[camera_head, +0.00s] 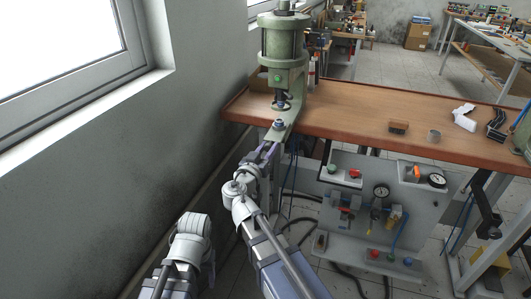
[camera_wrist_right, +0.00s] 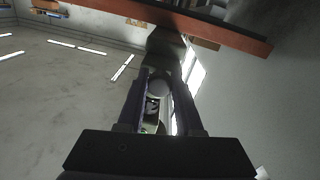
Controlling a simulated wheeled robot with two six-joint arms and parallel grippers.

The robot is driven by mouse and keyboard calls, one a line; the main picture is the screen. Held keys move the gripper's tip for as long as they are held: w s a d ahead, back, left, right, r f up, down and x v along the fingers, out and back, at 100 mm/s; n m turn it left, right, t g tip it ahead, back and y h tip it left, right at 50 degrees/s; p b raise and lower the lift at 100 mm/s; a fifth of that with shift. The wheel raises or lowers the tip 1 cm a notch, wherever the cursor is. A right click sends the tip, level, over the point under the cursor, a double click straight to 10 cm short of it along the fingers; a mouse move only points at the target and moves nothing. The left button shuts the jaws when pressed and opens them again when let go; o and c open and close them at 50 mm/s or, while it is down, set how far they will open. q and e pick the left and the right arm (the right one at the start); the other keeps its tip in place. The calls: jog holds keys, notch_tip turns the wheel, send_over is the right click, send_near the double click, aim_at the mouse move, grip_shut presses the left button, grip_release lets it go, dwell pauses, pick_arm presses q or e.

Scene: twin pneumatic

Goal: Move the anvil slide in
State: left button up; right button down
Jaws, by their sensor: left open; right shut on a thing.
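The green pneumatic press (camera_head: 283,45) stands at the left end of the wooden bench. Its light green base arm (camera_head: 291,115) juts out past the bench's front edge toward me, with a round blue-grey knob (camera_head: 279,124) on top. My right gripper (camera_head: 268,151) is at the near end of this arm, shut on the front of the anvil slide. In the right wrist view, a round grey end (camera_wrist_right: 158,88) sits between the two fingers; the slide itself is mostly hidden. Only my left arm's links show at lower left; its fingers are not visible.
A panel with gauges and valves (camera_head: 375,205) hangs below the bench. A wall (camera_head: 100,200) with a window is close on the left.

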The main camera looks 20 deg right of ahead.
jog(key=shift+x, duration=0.85)
jog(key=shift+r, duration=0.1)
jog(key=c, duration=0.6)
grip_release()
jog(key=shift+s+a, duration=0.1)
jog(key=shift+a, duration=0.1)
jog(key=v, duration=0.7)
jog(key=shift+s, duration=0.35)
